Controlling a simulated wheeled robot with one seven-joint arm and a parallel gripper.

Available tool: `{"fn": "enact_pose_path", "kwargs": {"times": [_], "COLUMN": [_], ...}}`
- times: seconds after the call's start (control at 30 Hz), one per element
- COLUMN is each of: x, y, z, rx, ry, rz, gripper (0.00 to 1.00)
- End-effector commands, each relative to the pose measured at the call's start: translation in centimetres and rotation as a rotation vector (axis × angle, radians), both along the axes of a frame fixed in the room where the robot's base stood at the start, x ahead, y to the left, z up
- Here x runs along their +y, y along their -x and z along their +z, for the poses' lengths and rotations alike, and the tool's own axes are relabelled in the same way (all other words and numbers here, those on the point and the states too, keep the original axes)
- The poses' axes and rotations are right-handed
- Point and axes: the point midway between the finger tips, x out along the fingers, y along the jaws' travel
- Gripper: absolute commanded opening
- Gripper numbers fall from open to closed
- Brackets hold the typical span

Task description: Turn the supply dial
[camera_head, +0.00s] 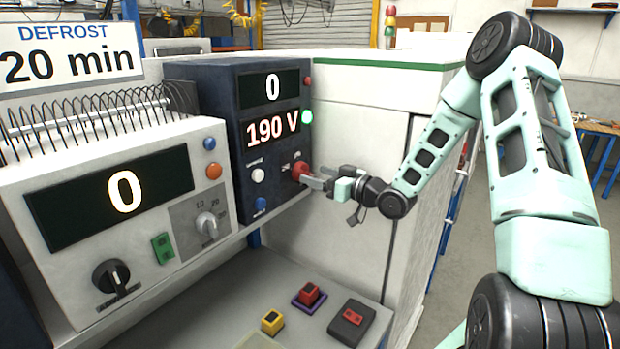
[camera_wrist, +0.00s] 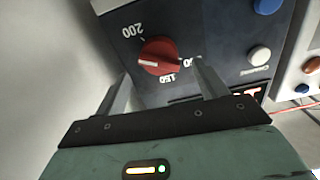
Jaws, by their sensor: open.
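The supply dial is a red knob (camera_wrist: 158,57) on the dark blue supply unit (camera_head: 226,98), with 200 and 150 marked around it in the wrist view. It also shows in the head view as a red knob (camera_head: 300,170) at the unit's lower right. The unit's displays read 0 and 190 V (camera_head: 272,130). My gripper (camera_head: 316,178) is close in front of the knob. In the wrist view my gripper (camera_wrist: 160,90) is open, its fingers on either side below the knob. I cannot tell whether they touch it.
A white unit (camera_head: 70,140) with a 0 display, a black knob (camera_head: 111,277) and a grey knob (camera_head: 207,224) stands at left. A white knob (camera_head: 258,175) and blue button (camera_head: 261,203) are beside the dial. Small yellow (camera_head: 272,321) and red-purple blocks (camera_head: 309,294) lie on the bench below.

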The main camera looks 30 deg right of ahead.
Motion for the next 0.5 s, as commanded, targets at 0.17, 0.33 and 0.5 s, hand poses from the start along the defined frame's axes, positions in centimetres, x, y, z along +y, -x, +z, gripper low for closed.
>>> {"fn": "enact_pose_path", "kwargs": {"times": [0.17, 0.33, 0.5], "x": [-1.6, -2.9, -4.0], "y": [4.1, 7.8, 10.7], "z": [-0.4, -0.4, -0.3], "rx": [0.000, 0.001, 0.001], "ry": [0.003, 0.001, 0.001], "rz": [-0.004, -0.005, -0.003], "gripper": [0.71, 0.71, 0.71]}}
